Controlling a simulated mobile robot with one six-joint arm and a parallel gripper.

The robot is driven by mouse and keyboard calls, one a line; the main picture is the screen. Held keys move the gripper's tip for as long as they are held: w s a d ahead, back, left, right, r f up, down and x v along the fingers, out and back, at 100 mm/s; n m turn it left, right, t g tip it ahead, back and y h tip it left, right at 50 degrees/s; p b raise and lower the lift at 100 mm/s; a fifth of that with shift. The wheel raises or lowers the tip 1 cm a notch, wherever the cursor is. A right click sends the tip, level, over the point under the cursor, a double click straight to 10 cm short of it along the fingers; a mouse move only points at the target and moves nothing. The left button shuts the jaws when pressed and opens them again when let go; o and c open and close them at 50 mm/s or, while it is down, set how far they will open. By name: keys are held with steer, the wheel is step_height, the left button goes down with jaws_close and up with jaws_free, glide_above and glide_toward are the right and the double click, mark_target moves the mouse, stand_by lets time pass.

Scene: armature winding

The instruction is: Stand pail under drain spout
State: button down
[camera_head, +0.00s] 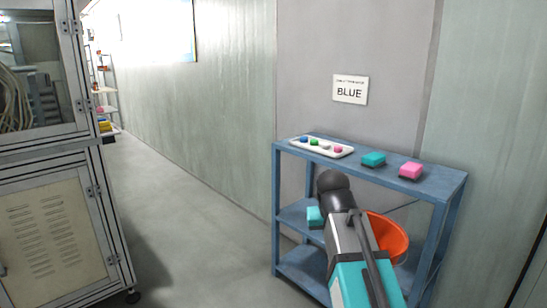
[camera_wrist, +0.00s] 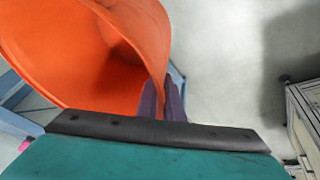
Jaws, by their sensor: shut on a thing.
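The orange pail (camera_head: 388,238) shows in the head view partly behind my arm, in front of the blue shelf unit. In the wrist view, the pail (camera_wrist: 85,60) fills the upper left, its open mouth towards the camera. My gripper (camera_wrist: 162,100) is shut on the pail's wall near the rim. In the head view, my arm hides the grip. No drain spout can be made out in either view.
The blue shelf unit (camera_head: 449,190) stands against the wall under a "BLUE" sign (camera_head: 350,90). A machine cabinet (camera_head: 55,225) stands at left. The floor between is clear.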

steer(key=shift+w+r+p, duration=0.25)
steer(key=shift+r+p, duration=1.7)
steer(key=shift+p, duration=0.35)
steer(key=shift+w+r+p, duration=0.2)
steer(key=shift+r+p, duration=1.8)
steer(key=shift+p, duration=0.25)
steer(key=shift+w+r+p, duration=0.25)
steer(key=shift+r+p, duration=1.7)
steer(key=shift+p, duration=0.35)
steer(key=s, duration=0.3)
steer(key=shift+s, duration=0.35)
steer(key=shift+a, duration=0.1)
